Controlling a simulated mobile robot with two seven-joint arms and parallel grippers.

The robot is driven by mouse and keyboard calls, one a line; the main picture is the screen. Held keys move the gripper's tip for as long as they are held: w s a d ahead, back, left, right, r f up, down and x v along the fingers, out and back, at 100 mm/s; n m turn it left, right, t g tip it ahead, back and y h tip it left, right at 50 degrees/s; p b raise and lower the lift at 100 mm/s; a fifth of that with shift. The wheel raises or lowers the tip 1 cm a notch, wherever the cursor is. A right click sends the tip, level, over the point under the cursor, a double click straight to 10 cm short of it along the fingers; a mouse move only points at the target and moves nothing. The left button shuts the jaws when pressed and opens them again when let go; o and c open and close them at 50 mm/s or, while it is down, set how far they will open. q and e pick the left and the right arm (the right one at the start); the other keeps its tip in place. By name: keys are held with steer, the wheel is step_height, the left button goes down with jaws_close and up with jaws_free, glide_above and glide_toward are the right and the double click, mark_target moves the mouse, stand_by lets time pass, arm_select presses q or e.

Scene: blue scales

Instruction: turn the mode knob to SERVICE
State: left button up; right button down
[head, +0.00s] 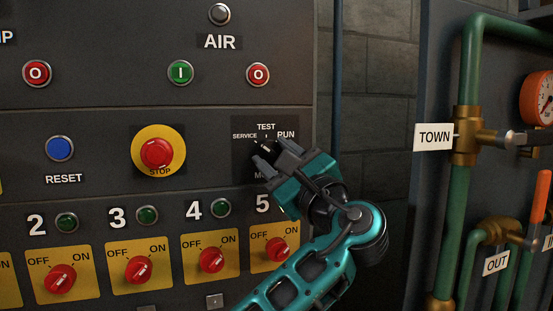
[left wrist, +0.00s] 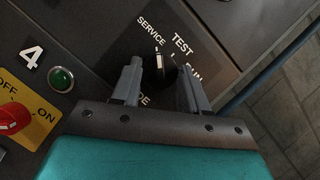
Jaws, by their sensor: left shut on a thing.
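The black mode knob (head: 264,147) sits on a dark plate at the right of the panel, with SERVICE, TEST and RUN printed around it. My left gripper (head: 271,156) reaches it from the lower right and is shut on it. In the left wrist view the knob (left wrist: 161,75) lies between the two fingers of the left gripper (left wrist: 162,84). Its white pointer mark appears to face the SERVICE side, but the exact setting is hard to read. The gripper hides most of the lower lettering. My right gripper is not in view.
A yellow-ringed red STOP button (head: 157,153) is left of the knob. Several red OFF/ON switches, including one (head: 278,250) near my forearm, line the bottom. Green pipes (head: 458,190) with brass fittings and a TOWN sign (head: 433,137) stand at the right.

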arm_select(q)
steer(key=o, duration=1.1)
steer(key=shift+c, duration=0.2)
steer(key=v, duration=0.7)
steer(key=shift+s+b, duration=0.25)
steer(key=shift+b, duration=0.15)
steer(key=shift+d+f, duration=0.1)
steer(key=shift+d, duration=0.05)
